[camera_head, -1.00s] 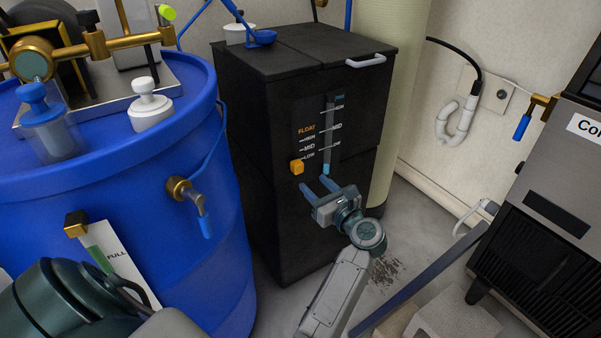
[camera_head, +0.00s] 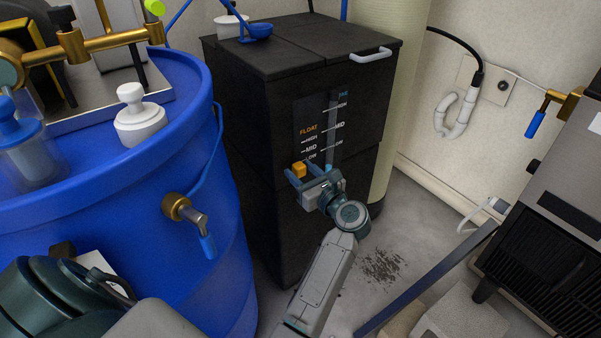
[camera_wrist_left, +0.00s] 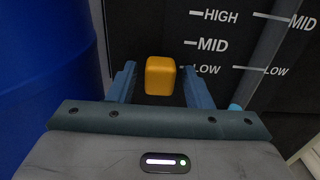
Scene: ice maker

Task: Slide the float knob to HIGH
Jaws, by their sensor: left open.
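The float knob (camera_head: 299,169) is a small orange block on the front of the black bin (camera_head: 330,60), under the FLOAT scale at about the LOW mark. In the left wrist view the knob (camera_wrist_left: 162,76) shows level with the LOW label. My left gripper (camera_head: 303,173) is open, with its two blue fingers on either side of the knob. My right gripper is not in view.
A large blue barrel (camera_head: 185,155) stands close on the left, with a brass tap (camera_head: 185,212) jutting towards the bin. A level gauge (camera_head: 334,130) runs beside the float scale. A grey machine (camera_head: 555,190) stands at the right. Some bare floor shows between.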

